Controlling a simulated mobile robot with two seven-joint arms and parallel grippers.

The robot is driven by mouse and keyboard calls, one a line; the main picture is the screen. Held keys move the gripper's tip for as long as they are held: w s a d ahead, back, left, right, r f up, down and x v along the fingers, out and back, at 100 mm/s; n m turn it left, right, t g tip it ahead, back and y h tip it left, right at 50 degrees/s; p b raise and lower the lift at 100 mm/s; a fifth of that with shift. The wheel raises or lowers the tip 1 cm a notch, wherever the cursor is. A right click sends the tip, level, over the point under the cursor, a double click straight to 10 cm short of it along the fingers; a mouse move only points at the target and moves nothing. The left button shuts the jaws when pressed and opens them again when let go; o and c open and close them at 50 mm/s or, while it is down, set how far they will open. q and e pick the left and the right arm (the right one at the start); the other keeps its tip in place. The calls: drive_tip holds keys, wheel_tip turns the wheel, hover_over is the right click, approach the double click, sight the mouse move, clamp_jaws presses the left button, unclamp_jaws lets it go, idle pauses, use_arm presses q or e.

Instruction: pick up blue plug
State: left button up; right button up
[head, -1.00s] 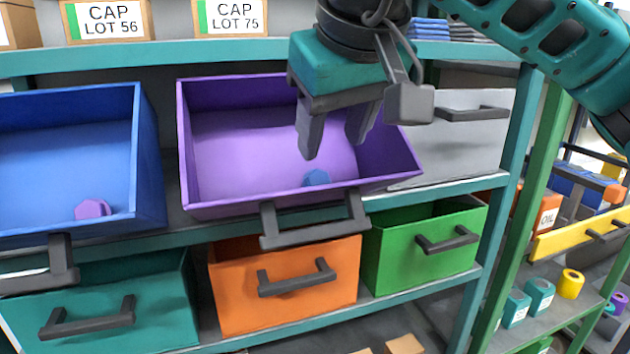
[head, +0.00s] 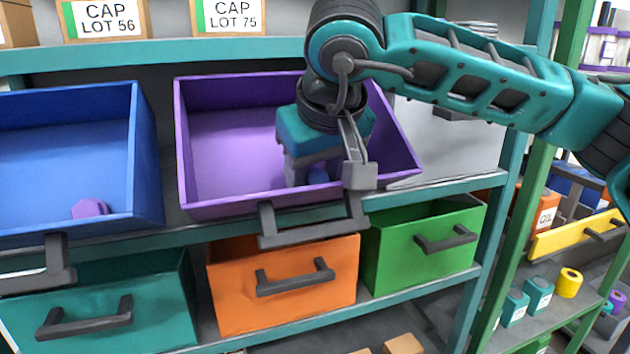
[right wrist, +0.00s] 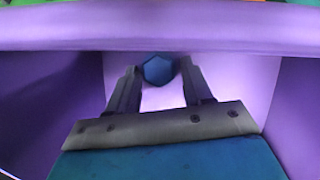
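The blue plug (head: 318,174) lies on the floor of the open purple drawer (head: 222,140), near its front wall. It is partly hidden by my right gripper (head: 318,180), which reaches down into the drawer. In the right wrist view the blue plug (right wrist: 158,69) shows between the tips of the two fingers of the right gripper (right wrist: 158,85). The fingers are apart, with a narrow gap beside the plug; I cannot tell whether either one touches it. My left gripper is not in view.
The open blue drawer (head: 60,150) at left holds a purple plug (head: 90,209). Below are a teal drawer (head: 160,290), an orange drawer (head: 235,300) and a green drawer (head: 395,265). The purple drawer's dark handle (head: 310,232) sticks out in front. Labelled boxes (head: 228,15) stand on the shelf above.

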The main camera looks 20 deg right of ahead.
drive_tip(key=c, duration=0.7)
drive_tip(key=shift+r, duration=0.1)
